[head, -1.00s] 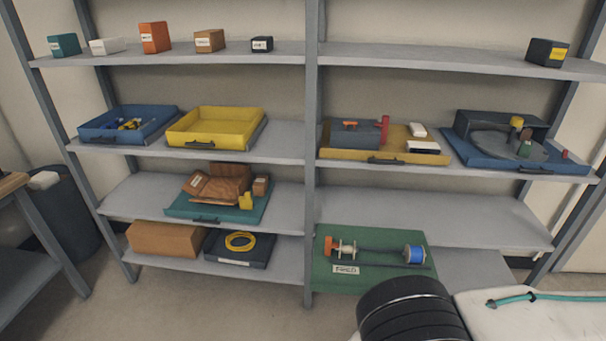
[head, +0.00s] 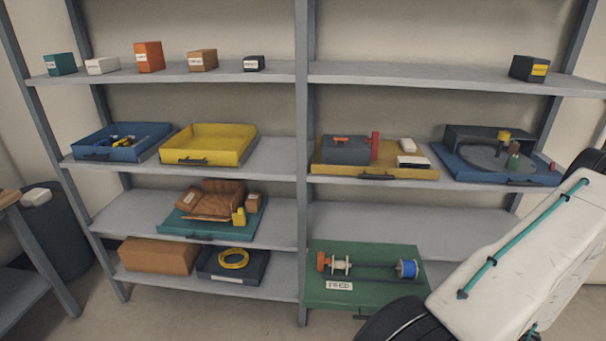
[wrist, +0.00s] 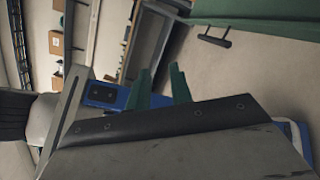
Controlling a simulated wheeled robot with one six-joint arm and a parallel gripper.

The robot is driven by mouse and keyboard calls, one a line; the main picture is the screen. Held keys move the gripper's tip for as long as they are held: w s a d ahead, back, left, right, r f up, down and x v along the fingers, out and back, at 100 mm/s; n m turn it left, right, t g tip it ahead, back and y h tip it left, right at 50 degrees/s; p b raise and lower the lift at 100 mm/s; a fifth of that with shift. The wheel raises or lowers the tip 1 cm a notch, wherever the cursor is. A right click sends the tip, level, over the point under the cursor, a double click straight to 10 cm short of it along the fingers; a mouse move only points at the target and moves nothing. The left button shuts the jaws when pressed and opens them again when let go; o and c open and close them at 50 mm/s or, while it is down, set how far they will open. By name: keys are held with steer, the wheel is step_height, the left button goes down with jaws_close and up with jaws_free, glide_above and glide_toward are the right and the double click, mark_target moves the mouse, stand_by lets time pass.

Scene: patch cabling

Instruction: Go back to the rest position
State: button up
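My gripper (wrist: 160,86) shows in the wrist view as two dark green fingers standing apart, with nothing seen between them. It is open. A blue part of my gripper body lies below the fingers. In the head view the gripper itself is not in frame. There, my white arm link with a teal cable fills the lower right and slants up to the right, in front of the shelves.
A grey shelf rack (head: 303,205) holds several trays and boxes. A green tray (head: 340,298) with spools on a rod sits low, close to my arm. A yellow tray (head: 210,158) looks empty. A grey bin (head: 62,235) and table stand left.

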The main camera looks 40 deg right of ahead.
steer(key=w+a+r+n+g, duration=0.4)
steer(key=w+r+n+g, duration=0.15)
steer(key=r, duration=0.25)
steer(key=w+a+r+n+g, duration=0.3)
steer(key=w+r+n+g, duration=0.1)
steer(key=w+r+n, duration=0.3)
steer(key=w+a+r+n+g, duration=0.45)
steer(key=r+n, duration=0.25)
steer(key=r, duration=0.2)
steer(key=a+r+n+g+h, duration=0.2)
steer(key=a+r+n+h, duration=0.4)
steer(key=a+r+n, duration=0.5)
steer(key=s+a+r+n+t+h, duration=0.3)
steer(key=s+a+r+n, duration=0.1)
steer(key=a+n, duration=0.5)
steer(key=shift+s+a+r+t+h, duration=0.15)
steer(key=shift+s+a+t+h, duration=0.15)
steer(key=shift+s+a, duration=0.4)
steer(key=shift+d+n, duration=0.1)
steer(key=shift+n, duration=0.15)
